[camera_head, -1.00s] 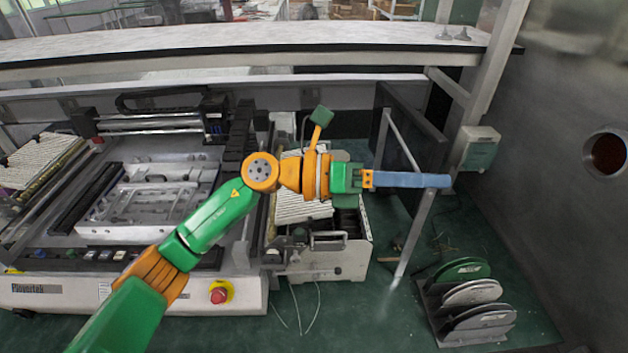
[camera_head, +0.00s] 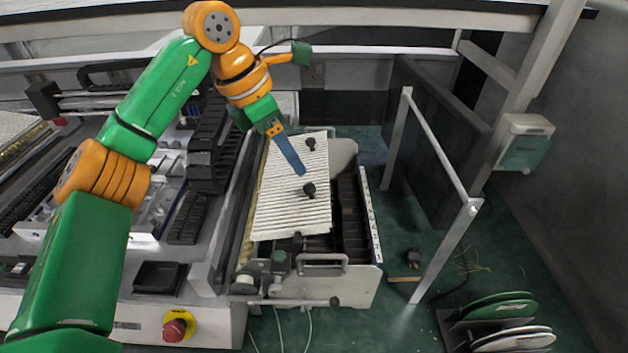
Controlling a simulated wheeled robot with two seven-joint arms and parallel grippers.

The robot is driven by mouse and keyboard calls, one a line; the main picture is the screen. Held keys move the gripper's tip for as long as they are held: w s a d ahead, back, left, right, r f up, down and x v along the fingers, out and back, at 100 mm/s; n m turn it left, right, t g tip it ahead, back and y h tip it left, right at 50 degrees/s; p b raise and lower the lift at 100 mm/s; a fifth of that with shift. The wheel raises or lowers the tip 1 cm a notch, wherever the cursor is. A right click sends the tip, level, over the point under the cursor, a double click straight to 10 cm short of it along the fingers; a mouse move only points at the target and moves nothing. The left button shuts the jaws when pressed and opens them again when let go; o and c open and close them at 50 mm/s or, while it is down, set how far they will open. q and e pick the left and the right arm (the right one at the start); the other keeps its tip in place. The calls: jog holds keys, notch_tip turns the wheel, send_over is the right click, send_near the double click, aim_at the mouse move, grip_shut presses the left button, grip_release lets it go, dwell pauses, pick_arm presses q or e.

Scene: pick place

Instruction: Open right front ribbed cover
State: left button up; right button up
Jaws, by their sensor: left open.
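The right front ribbed cover (camera_head: 285,212) is a pale, ridged plate lying over the left part of a metal box in the middle of the view. It has two black knobs, a nearer one (camera_head: 309,189) and a farther one (camera_head: 310,144). My left gripper (camera_head: 302,173) has long blue fingers and points down and to the right over the cover, with its tips just behind the nearer knob. It is open and holds nothing. I cannot tell whether the tips touch the cover. My right gripper is not in view.
The metal box (camera_head: 330,285) has a handle at its front and dark slots on its right. A grey metal frame (camera_head: 437,140) stands to the right. A red button (camera_head: 174,329) is at lower left.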

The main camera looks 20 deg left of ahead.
aim_at(308, 187)
pick_arm(q)
jog(key=x, duration=0.2)
jog(key=p+x, duration=0.1)
jog(key=x, duration=0.1)
jog(key=s+x, duration=0.1)
jog(key=x, duration=0.2)
jog(key=shift+w+f, duration=0.1)
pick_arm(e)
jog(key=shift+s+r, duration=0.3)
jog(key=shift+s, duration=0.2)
pick_arm(q)
grip_shut()
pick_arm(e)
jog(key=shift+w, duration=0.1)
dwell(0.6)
